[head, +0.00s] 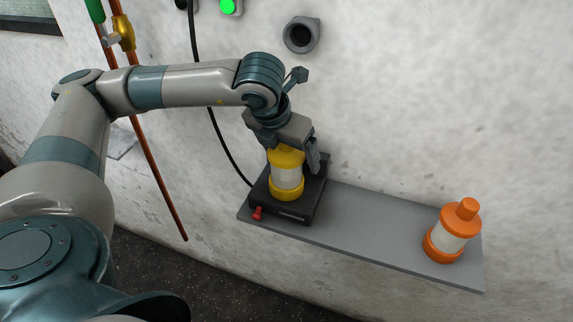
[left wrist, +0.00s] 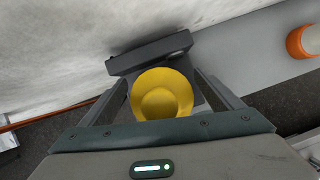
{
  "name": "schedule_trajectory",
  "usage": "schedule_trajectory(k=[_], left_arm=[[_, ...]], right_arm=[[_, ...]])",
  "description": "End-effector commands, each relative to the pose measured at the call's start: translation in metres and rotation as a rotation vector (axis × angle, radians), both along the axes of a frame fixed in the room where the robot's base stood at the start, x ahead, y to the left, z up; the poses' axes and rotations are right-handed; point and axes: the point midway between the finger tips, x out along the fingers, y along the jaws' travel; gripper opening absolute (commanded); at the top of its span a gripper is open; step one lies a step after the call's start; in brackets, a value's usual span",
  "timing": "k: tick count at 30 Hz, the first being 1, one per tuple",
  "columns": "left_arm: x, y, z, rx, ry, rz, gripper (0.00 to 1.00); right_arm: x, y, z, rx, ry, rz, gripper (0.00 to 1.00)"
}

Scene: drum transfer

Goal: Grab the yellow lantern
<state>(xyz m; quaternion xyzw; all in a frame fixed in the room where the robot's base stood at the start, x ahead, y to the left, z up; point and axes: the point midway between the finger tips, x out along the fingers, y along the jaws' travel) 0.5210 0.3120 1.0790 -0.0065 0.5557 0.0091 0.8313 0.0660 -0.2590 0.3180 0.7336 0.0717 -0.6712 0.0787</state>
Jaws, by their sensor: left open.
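The yellow lantern (head: 287,185) stands upright on a black charging base (head: 305,208) at the left end of a grey wall shelf. It has a yellow top and bottom and a pale middle band. My left gripper (head: 292,163) is over it from above, with its open fingers on either side of the lantern's upper part. In the left wrist view the lantern's round yellow top (left wrist: 161,95) lies between the fingers (left wrist: 163,100). Whether a finger touches it I cannot tell. My right gripper is not in view.
An orange lantern (head: 452,236) stands at the shelf's right end, and the grey shelf (head: 370,220) between is bare. A red knob (head: 258,213) sits at the base's front. A black cable (head: 225,145), copper pipe (head: 155,170) and round wall socket (head: 301,35) are nearby.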

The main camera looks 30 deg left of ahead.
Motion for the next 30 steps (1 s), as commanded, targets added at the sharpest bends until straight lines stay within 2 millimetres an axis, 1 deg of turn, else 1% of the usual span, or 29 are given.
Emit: schedule_trajectory(k=[3, 11, 14, 15, 17, 18, 19, 26, 30], left_arm=[[0.0, 0.0001, -0.0002, 0.0, 0.0, 0.0, 0.86], [-0.0001, 0.0001, 0.0002, 0.0, 0.0, 0.0, 0.86], [-0.0001, 0.0001, 0.0002, 0.0, 0.0, 0.0, 0.64], [-0.0001, 0.0001, 0.0002, 0.0, 0.0, 0.0, 0.55], [-0.0001, 0.0001, 0.0003, 0.0, 0.0, 0.0, 0.4], [-0.0001, 0.0001, 0.0003, 0.0, 0.0, 0.0, 0.31], [0.0002, 0.0001, 0.001, 0.0, -0.002, 0.001, 0.29], [0.0004, 0.0001, 0.0012, 0.0, -0.002, 0.001, 0.29], [0.0008, -0.0001, 0.005, 0.0, -0.003, 0.001, 0.29]], right_arm=[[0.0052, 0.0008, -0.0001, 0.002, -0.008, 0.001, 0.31], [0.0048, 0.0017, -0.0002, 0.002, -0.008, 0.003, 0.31], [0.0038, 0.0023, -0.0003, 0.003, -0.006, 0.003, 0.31], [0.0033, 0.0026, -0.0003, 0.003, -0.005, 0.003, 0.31], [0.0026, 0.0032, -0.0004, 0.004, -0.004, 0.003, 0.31], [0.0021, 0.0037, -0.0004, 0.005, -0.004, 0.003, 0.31], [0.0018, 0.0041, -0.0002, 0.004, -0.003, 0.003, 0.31], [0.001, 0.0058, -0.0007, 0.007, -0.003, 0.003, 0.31], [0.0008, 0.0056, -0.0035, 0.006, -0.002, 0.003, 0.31]])
